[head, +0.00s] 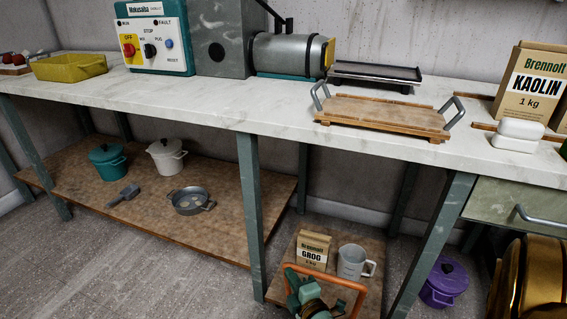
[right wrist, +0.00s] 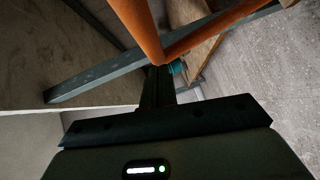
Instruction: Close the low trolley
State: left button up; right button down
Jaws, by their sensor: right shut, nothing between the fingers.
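The low trolley (head: 283,262) is a brown wooden board low under the white worktop, between the table legs. Its orange handle (head: 340,280) is a bent bar at the near end. The handle also crosses the top of the right wrist view (right wrist: 195,38), with its corner close to the fingertips. My right gripper (head: 294,281) is at the left side of the handle. It is shut with nothing in it, and its dark fingers show in the right wrist view (right wrist: 157,88). I cannot tell whether it touches the handle. My left gripper is out of view.
A grog box (head: 312,249) and a measuring jug (head: 351,262) stand on the trolley. Green table legs (head: 251,205) flank it. A purple pot (head: 444,281) sits on the floor to the right. A wooden tray (head: 385,116) lies on the worktop above. Open floor lies at lower left.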

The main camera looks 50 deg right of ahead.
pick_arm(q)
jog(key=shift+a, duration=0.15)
pick_arm(e)
jog(key=w+d, duration=0.2)
jog(key=d, duration=0.5)
jog(key=shift+w+d+r, duration=0.15)
jog(key=shift+w+d, duration=0.05)
jog(key=shift+w, duration=0.1)
